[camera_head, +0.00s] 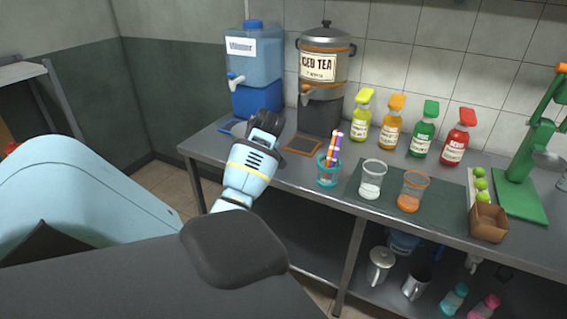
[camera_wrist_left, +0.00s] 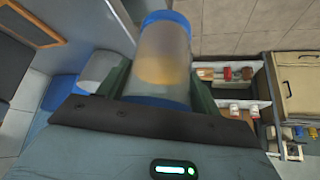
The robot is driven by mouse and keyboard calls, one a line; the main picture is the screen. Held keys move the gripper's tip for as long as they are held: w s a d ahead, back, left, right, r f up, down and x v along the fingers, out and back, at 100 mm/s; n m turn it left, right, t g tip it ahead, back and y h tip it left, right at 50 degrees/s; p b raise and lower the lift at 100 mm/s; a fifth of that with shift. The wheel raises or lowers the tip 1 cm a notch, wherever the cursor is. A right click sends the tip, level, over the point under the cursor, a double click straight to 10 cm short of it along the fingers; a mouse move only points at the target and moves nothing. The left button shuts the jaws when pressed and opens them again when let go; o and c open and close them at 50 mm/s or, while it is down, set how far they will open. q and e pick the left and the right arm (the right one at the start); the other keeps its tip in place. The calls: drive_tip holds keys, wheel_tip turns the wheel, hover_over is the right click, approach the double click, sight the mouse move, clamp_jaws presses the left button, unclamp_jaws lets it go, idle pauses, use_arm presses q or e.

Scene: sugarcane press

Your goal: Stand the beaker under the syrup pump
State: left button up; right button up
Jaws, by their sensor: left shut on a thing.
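My left gripper (camera_head: 267,124) is at the left of the counter, in front of the blue water dispenser. In the left wrist view my left gripper (camera_wrist_left: 161,82) is shut on a see-through beaker (camera_wrist_left: 166,50) with blue bands at both ends. An amber tint shows inside or through it. Several syrup pump bottles stand along the wall: yellow-green (camera_head: 362,115), orange (camera_head: 391,122), green (camera_head: 424,130) and red (camera_head: 457,137). The gripper is left of them and apart. My right gripper is not in view.
The water dispenser (camera_head: 262,65) and iced tea urn (camera_head: 323,62) stand at the back left. A teal straw cup (camera_head: 327,176), a clear cup (camera_head: 372,178) and an orange cup (camera_head: 413,191) stand before the bottles. A green press (camera_head: 520,175) and brown box (camera_head: 489,222) are at right.

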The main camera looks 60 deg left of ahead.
use_arm(q)
drive_tip(key=f, duration=0.1)
drive_tip(key=f+m, duration=0.1)
drive_tip(key=s+f+m+t, duration=0.1)
drive_tip(key=shift+s+d+f, duration=0.1)
drive_tip(key=shift+d+f, duration=0.15)
drive_tip(key=shift+f, duration=0.1)
drive_tip(key=w+d+f+m+t+h, duration=0.1)
drive_tip(key=d+f+m+t, duration=0.2)
drive_tip(key=d, duration=0.5)
drive_tip(key=w+d+f+m, duration=0.1)
drive_tip(key=d+f+m, duration=0.2)
drive_tip(key=d+f, duration=0.3)
drive_tip(key=w+d+r+m+t+h, duration=0.1)
drive_tip(key=d+r+m+h, duration=0.1)
drive_tip(key=d+r, duration=0.4)
drive_tip(key=w+d+r+m+t+h, duration=0.1)
drive_tip(key=d+r+m, duration=0.3)
drive_tip(key=d, duration=1.1)
drive_tip(key=w+d+r+m+h, duration=0.1)
drive_tip(key=d+r+m, duration=0.3)
drive_tip(key=d+r, duration=0.4)
drive_tip(key=d+h, duration=0.1)
drive_tip(key=d, duration=0.2)
drive_tip(key=shift+w+t+h, duration=0.2)
drive_tip(key=shift+t+h, duration=0.1)
drive_tip(key=shift+t, duration=0.1)
drive_tip(key=shift+w, duration=0.1)
